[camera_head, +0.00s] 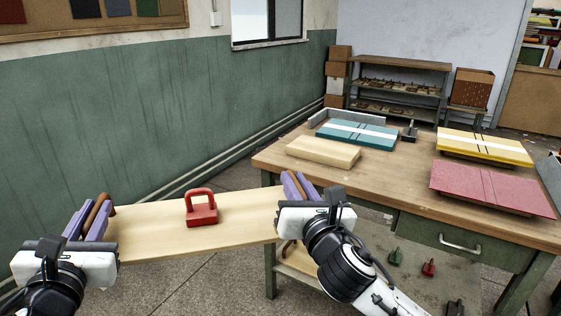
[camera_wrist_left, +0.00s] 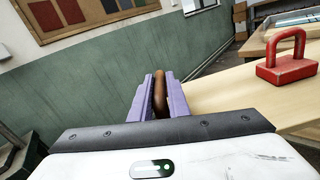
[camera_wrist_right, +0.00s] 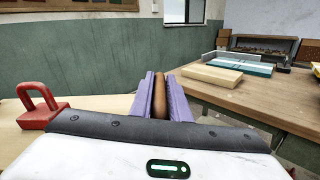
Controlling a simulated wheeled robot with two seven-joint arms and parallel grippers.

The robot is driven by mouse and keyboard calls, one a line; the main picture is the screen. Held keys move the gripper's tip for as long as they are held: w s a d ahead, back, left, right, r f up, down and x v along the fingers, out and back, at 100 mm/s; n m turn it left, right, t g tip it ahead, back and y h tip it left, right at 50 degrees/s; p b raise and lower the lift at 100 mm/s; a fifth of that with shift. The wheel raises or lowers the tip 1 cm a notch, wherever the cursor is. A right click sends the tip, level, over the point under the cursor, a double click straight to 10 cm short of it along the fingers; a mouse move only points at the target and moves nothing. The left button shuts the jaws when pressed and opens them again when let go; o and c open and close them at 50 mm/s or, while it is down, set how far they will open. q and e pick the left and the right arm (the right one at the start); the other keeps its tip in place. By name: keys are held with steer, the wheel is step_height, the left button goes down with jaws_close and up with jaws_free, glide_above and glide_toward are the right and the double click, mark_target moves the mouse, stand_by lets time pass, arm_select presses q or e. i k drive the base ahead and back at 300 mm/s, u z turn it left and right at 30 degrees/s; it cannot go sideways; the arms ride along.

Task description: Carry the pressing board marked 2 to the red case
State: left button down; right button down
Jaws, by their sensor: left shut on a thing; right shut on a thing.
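A long pale wooden board (camera_head: 150,232) is held level in front of the table by its brown end handles. No number is legible on it. My left gripper (camera_head: 98,212) is shut on its left handle (camera_wrist_left: 160,92). My right gripper (camera_head: 296,186) is shut on its right handle (camera_wrist_right: 160,98). A red weight with a loop handle (camera_head: 202,210) stands upright on the board's middle; it also shows in the left wrist view (camera_wrist_left: 286,66) and right wrist view (camera_wrist_right: 40,112). The flat red case (camera_head: 492,190) lies on the table's right side, apart from the board.
The wooden table (camera_head: 390,185) also bears a pale wooden board (camera_head: 323,152), a teal case with a white band (camera_head: 357,134) and a yellow case (camera_head: 485,147). A shelf (camera_head: 398,88) stands behind.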

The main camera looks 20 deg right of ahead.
mark_target(486, 184)
steer(key=k, duration=0.65)
steer(key=z, duration=1.5)
steer(key=i, duration=1.65)
